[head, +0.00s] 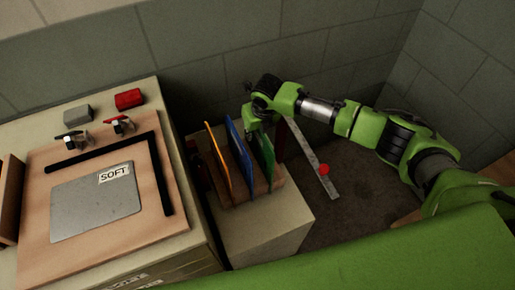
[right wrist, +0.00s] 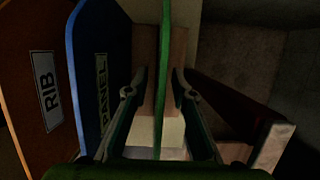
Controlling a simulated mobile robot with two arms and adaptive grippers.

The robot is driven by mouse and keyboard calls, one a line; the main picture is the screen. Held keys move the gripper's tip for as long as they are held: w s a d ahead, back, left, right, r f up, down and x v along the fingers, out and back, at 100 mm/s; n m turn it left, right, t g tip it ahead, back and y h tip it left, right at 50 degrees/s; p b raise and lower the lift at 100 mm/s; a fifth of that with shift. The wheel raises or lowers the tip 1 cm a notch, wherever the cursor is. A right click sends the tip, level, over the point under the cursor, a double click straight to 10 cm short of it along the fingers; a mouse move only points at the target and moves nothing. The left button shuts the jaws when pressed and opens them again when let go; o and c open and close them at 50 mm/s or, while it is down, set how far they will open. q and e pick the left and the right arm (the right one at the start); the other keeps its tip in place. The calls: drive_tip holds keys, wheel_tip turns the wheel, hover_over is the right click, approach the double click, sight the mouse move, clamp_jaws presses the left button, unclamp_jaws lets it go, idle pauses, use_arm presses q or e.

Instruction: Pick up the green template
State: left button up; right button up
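The green template (head: 266,158) stands upright at the right end of a row of three plates in a wooden rack on a small pale cabinet. My right gripper (head: 254,126) is above it, pointing down, and hides its upper part in the head view. In the right wrist view the green template (right wrist: 165,60) is edge-on between the two fingers of my right gripper (right wrist: 160,85). The fingers are apart, with a gap showing on each side of the plate. My left gripper is not in view.
The blue plate (head: 239,152), marked PANEL, stands close left of the green one. The orange plate (head: 217,160), marked RIB, is further left. A metal strip (head: 312,158) with a red knob is to the right. A workbench (head: 35,265) with a grey SOFT sheet is at left.

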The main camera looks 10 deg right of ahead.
drive_tip(key=shift+f, duration=0.25)
idle(0.6)
clamp_jaws()
